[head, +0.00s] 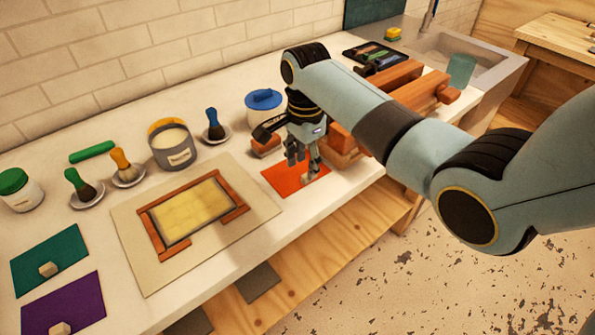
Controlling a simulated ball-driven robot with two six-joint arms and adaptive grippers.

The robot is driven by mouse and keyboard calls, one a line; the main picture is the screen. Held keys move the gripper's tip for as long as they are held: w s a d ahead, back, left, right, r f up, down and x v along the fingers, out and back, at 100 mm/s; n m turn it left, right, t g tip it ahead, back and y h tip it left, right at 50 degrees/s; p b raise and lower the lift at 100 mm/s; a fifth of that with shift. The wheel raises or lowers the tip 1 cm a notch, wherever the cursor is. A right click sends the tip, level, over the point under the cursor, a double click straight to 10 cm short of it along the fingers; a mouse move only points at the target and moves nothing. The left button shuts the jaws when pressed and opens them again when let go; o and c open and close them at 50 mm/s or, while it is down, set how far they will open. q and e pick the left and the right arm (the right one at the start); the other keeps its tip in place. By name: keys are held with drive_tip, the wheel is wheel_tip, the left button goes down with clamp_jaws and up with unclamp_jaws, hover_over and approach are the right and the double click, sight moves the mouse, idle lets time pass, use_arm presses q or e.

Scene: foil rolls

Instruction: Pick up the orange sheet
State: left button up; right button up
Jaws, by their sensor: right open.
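The orange sheet (283,181) lies flat on the white bench, right of the framed yellow panel. A small pale block (310,177) seems to sit on its right part, partly hidden by my fingers. My right gripper (304,171) points down over the orange sheet with its fingers apart. It hides part of the sheet, and I cannot tell whether the fingertips touch the sheet or the block. My left gripper is not in view.
The yellow panel in its wooden frame (197,214) lies on a beige board. A teal sheet (50,258) and a purple sheet (62,305) lie at the left.

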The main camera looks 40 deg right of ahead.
sight(305, 176)
drive_tip(key=shift+w+d+f, duration=0.1)
drive_tip(key=shift+d+f, duration=0.05)
drive_tip(key=shift+f, duration=1.8)
clamp_jaws()
drive_tip(key=shift+r, duration=0.15)
